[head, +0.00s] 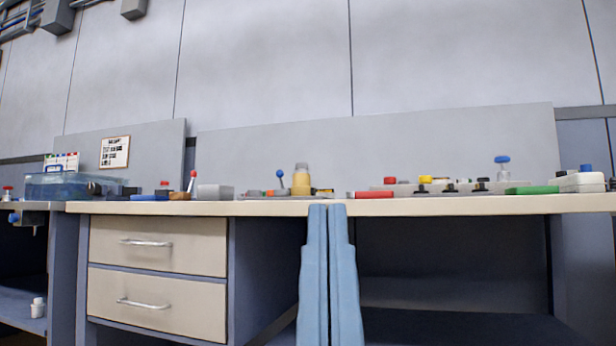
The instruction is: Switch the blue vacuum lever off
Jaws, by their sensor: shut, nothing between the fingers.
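A lever with a blue ball on top (280,174) stands upright, leaning slightly left, on the bench top in the middle of the head view. It is left of a yellowish bottle (301,180). Its label and its base are too small to read clearly. My gripper (328,207) shows as two light-blue fingers pointing up at the bench's front edge. The fingers are close together, shut and empty. They are below and to the right of the blue-topped lever, and apart from it. They cover part of the bench edge.
A red-topped lever (192,180) stands further left beside a grey block (215,191). A blue knob on a stem (502,160) rises at the right among several coloured parts. The bench top (270,208) has drawers (158,245) below at left. A grey panel (420,145) stands behind.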

